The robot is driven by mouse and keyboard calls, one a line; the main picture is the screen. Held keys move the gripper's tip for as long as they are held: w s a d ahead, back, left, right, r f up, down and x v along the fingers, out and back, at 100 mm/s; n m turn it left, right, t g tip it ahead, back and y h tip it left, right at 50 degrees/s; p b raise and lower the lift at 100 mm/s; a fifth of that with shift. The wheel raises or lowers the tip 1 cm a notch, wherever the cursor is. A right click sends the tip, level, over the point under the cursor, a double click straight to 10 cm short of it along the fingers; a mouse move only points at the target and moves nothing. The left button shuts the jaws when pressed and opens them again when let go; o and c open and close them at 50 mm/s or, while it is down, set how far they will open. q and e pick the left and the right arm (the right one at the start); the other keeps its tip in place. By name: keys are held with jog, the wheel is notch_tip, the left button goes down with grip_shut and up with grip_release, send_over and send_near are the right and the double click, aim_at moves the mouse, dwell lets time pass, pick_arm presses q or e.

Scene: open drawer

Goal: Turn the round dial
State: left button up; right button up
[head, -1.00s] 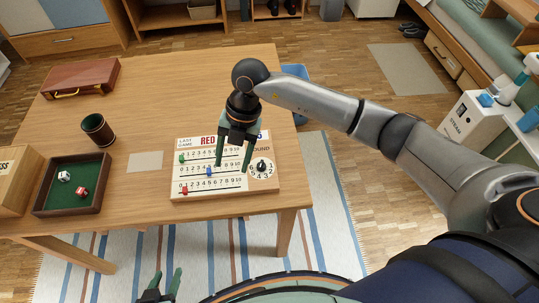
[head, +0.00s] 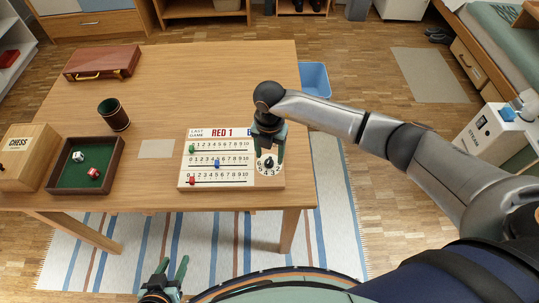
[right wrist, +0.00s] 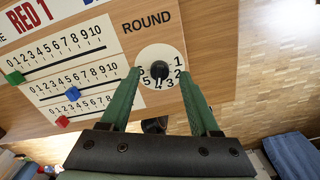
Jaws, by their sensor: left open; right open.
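The round dial (head: 268,163) is a white disc with numbers and a black knob, at the right end of the scoreboard (head: 212,180) in the head view. The dial also shows in the right wrist view (right wrist: 161,70), under the word ROUND. My right gripper (head: 267,158) is over the dial, fingers pointing down. In the right wrist view its green fingers (right wrist: 160,78) are open, one on each side of the black knob; whether they touch it I cannot tell. My left gripper (head: 172,271) is open and empty at the bottom, in front of the table.
Red, blue and green pegs sit on the scoreboard rows. To its left are a paper square (head: 157,149), a dice tray (head: 62,189), a dice cup (head: 114,116), a chess box (head: 24,158) and a brown case (head: 102,62). A blue bin (head: 314,78) stands on the floor beyond the table.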

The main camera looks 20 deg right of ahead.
jog(key=shift+f, duration=0.9)
jog(key=shift+c, duration=0.2)
grip_shut()
